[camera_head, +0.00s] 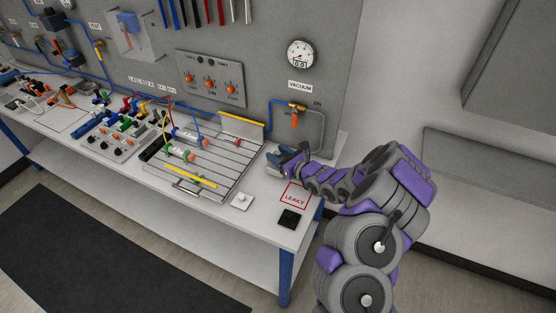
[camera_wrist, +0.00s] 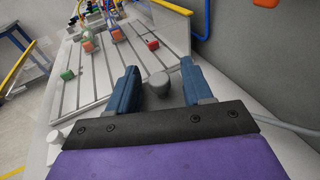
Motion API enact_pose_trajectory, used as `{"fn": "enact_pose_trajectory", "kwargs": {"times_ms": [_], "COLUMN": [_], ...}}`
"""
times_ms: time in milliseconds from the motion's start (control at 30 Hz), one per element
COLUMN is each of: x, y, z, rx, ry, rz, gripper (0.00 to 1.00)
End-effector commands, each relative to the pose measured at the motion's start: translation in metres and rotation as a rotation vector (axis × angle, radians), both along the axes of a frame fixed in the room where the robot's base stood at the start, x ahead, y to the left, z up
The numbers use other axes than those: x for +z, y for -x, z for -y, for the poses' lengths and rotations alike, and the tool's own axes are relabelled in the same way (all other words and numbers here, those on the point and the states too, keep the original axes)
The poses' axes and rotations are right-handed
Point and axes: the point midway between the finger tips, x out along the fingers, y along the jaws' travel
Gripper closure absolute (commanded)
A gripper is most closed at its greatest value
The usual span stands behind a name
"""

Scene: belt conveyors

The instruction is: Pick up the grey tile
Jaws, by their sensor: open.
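In the wrist view a grey round knob (camera_wrist: 158,84) stands between my two blue fingers, apart from both. It looks like the handle of the grey tile; the flat part below is hidden by my gripper's body. My gripper (camera_wrist: 160,67) is open, one finger on each side of the knob. In the head view my gripper (camera_head: 281,158) is low over the bench's right end, beside the slotted plate, and mostly hides what is under it. A white tile (camera_head: 242,202) with a knob and a black tile (camera_head: 289,218) lie nearer the front edge.
The slotted plate (camera_head: 211,168) holds syringe-like cylinders (camera_head: 180,152), a yellow bar (camera_head: 190,176) and a small red block (camera_wrist: 153,44). A red-outlined "LEAKY" square (camera_head: 295,197) is marked on the bench. The gauge panel (camera_head: 335,90) and a vacuum valve (camera_head: 295,112) rise behind.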

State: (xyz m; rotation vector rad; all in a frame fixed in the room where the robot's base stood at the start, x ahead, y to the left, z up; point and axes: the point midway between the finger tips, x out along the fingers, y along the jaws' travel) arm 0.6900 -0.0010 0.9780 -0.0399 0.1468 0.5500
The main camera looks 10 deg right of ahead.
Motion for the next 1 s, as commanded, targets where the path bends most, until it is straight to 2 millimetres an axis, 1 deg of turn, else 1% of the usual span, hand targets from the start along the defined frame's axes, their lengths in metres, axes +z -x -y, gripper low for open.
{"fn": "enact_pose_trajectory", "kwargs": {"times_ms": [100,267,700,800,1000], "x": [0.0,0.0001,-0.0003,-0.0003,-0.0004], "y": [-0.0032,-0.0029,-0.0027,-0.0027,-0.0027], "z": [-0.0012,-0.0009,-0.0009,-0.0009,-0.0009], "rx": [-0.002,-0.002,-0.002,-0.002,-0.002], "ry": [0.0,-0.001,0.0,0.0,0.0], "rz": [0.001,0.0,-0.001,-0.001,-0.001], "gripper": [0.5,0.5,0.92,1.0,1.0]}}
